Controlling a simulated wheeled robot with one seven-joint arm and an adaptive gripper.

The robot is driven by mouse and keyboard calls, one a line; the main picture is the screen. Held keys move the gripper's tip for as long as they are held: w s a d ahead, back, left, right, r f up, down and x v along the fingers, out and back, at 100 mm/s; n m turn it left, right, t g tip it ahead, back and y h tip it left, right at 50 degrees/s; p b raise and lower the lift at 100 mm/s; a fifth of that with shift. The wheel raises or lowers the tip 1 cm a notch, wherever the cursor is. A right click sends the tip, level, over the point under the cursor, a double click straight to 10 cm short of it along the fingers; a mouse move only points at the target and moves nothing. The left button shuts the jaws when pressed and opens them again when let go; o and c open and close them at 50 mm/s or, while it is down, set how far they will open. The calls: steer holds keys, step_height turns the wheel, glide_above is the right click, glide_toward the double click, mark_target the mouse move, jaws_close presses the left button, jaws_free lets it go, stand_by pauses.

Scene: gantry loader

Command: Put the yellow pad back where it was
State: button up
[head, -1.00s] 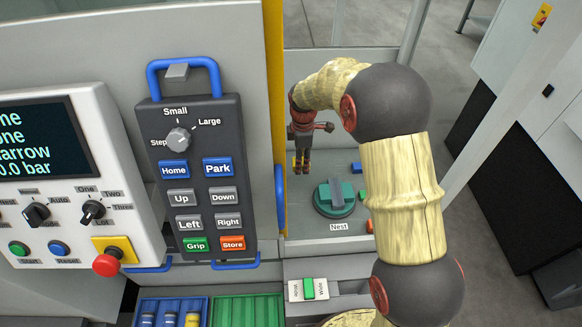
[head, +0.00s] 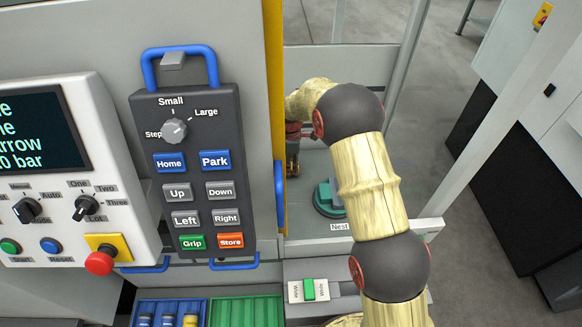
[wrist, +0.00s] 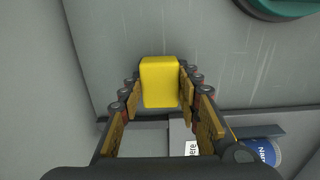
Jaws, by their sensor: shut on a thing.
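The yellow pad (wrist: 160,82) is a rounded block in the wrist view, held between the fingertips of my gripper (wrist: 158,88). The gripper is shut on it, over a pale grey scratched surface. Whether the pad touches that surface I cannot tell.
The teal round nest (head: 328,198) stands right of my gripper; its edge shows in the wrist view (wrist: 282,6). The yellow post (head: 272,90) is close on the left.

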steer(key=shift+f, duration=0.1)
steer(key=o, duration=1.2)
step_height(320, 180, up, 12)
steer(key=shift+r+p, duration=0.25)
steer(key=shift+p, duration=0.75)
